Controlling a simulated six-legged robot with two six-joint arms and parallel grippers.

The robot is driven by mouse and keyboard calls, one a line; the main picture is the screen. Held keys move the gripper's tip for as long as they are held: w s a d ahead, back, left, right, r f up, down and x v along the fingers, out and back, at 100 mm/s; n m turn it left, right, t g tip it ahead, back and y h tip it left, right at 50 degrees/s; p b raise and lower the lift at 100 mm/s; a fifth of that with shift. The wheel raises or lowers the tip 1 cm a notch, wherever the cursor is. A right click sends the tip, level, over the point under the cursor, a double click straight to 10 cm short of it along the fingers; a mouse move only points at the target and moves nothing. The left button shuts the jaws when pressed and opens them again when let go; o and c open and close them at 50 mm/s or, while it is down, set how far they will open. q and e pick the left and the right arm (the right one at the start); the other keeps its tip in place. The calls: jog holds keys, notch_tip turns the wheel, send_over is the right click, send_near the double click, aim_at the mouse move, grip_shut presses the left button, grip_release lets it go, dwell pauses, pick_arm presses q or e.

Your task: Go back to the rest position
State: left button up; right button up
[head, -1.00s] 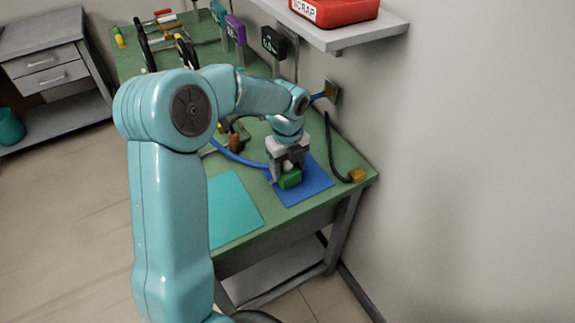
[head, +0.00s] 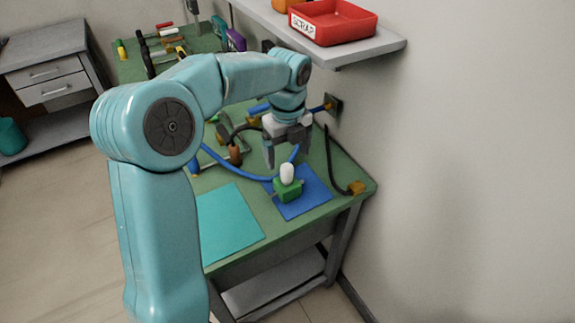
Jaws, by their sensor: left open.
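My left gripper (head: 284,151) is open and empty, pointing down above the bench. Below it, a small green block with a white rounded top (head: 288,187) stands upright on the blue mat (head: 315,199). The gripper is apart from this part, a little above and behind it in the picture. My left arm comes in from the lower left and hides some of the bench. My right gripper is not in the head view.
The green bench (head: 230,259) also bears a teal mat (head: 230,222), cables and tools. A shelf (head: 365,48) with a red scrap bin (head: 338,25) overhangs the bench's right side by the wall. A grey drawer cabinet (head: 45,65) stands at left.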

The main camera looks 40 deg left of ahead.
pick_arm(q)
notch_tip(320, 180, up, 2)
jog(key=shift+r, duration=0.1)
dwell(0.7)
